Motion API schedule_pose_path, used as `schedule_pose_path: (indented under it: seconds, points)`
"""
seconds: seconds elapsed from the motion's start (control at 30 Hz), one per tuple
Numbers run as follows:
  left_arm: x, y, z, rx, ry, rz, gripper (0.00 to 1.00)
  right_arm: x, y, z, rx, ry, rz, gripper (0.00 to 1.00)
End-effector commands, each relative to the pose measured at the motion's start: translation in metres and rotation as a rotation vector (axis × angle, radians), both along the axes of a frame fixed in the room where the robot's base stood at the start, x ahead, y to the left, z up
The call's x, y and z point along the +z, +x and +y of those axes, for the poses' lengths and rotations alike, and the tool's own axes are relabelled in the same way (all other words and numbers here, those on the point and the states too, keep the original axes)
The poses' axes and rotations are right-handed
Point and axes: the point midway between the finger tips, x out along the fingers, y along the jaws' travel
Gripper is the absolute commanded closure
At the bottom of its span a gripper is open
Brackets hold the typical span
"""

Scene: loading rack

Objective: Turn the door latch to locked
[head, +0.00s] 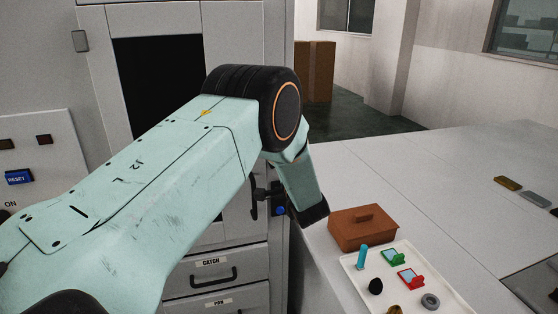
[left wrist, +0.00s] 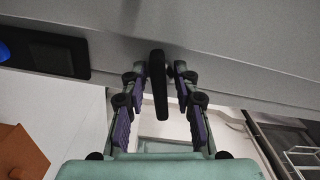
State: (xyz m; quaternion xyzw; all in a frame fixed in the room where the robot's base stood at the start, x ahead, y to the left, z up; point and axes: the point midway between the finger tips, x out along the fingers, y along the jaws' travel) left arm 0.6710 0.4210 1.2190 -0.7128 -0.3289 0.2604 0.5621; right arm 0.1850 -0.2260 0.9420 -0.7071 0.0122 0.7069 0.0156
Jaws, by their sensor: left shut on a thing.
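The door latch (left wrist: 158,88) is a black bar standing out from the grey cabinet door. In the head view my left arm reaches across to the door, and the left gripper (head: 264,193) is at the door's right edge, small and partly hidden by my arm. A blue part (head: 280,211) shows beside it; in the left wrist view a blue round part (left wrist: 3,52) lies by a dark plate (left wrist: 60,54). I cannot read the latch's setting. My right gripper is not in view.
A brown lidded box (head: 364,229) and a white tray (head: 355,270) of small items stand on the worktop right of the door. Drawers with handles (head: 214,277) lie below. A control panel (head: 60,170) is at left. The worktop's middle is clear.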

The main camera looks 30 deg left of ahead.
Motion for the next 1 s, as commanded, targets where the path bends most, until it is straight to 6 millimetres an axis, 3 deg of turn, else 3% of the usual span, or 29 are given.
schedule_pose_path:
  seconds: [0.8,0.83,0.9,1.0]
  points:
    - [0.0015,0.0023,-0.0035,-0.011,0.074,0.081,1.0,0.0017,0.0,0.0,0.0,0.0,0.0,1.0]
    - [0.0014,0.0023,-0.0035,-0.011,0.074,0.081,0.7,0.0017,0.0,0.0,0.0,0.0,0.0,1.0]
    - [0.0013,0.0021,-0.0032,-0.01,0.074,0.082,0.64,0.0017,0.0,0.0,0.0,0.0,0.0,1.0]
    - [0.0009,0.0014,-0.0024,-0.008,0.073,0.081,0.64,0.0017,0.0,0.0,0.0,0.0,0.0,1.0]
